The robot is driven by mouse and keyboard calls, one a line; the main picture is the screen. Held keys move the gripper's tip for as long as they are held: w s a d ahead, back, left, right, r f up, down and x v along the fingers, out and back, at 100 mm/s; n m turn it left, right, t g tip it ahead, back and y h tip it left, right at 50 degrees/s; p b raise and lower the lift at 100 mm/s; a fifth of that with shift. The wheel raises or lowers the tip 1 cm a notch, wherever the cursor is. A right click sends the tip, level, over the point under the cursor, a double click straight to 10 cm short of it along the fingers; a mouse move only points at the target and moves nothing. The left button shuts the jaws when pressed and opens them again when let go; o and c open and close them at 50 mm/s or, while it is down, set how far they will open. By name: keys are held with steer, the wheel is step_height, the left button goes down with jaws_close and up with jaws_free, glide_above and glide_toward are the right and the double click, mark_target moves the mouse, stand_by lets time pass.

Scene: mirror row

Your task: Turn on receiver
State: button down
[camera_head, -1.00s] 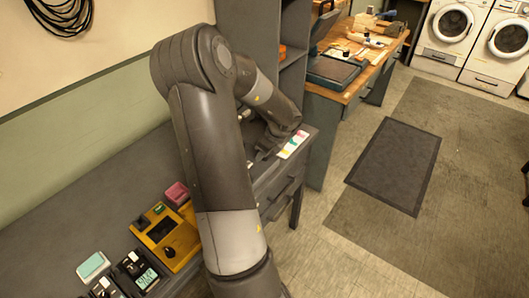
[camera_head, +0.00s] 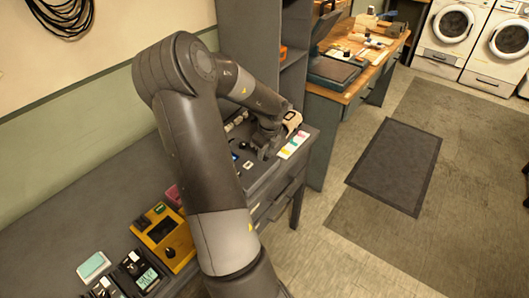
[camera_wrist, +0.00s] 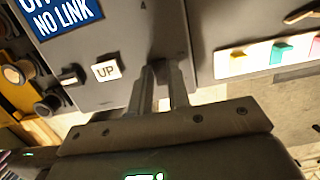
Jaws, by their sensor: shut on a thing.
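A grey panel (camera_wrist: 115,75) fills the upper left of the wrist view. It bears a blue sign (camera_wrist: 62,15) reading "NO LINK", cut off at the frame edge, and a white button (camera_wrist: 107,69) marked "UP". I cannot tell for sure that this is the receiver. My gripper (camera_wrist: 163,72) is shut on a narrow dark grey piece (camera_wrist: 165,42) at the panel's right part; its shape is mostly hidden. In the head view my gripper (camera_head: 263,155) is low over the dark equipment at the far end of the bench, with its fingertips hard to make out.
A strip with coloured tabs (camera_head: 293,145) lies right of the gripper, and in the wrist view too (camera_wrist: 265,55). Black knobs (camera_wrist: 47,105) stand left of the panel. A yellow device (camera_head: 162,236) sits nearer on the bench (camera_head: 60,225). A shelf unit (camera_head: 292,70) rises behind.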

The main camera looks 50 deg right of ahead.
mark_target(265, 158)
steer(key=shift+w+g, duration=0.1)
steer(key=shift+g, duration=0.3)
steer(key=c, duration=1.4)
jaws_free()
steer(key=shift+o, duration=0.2)
step_height(265, 158, up, 11)
steer(key=s, duration=0.1)
steer(key=shift+f, duration=0.15)
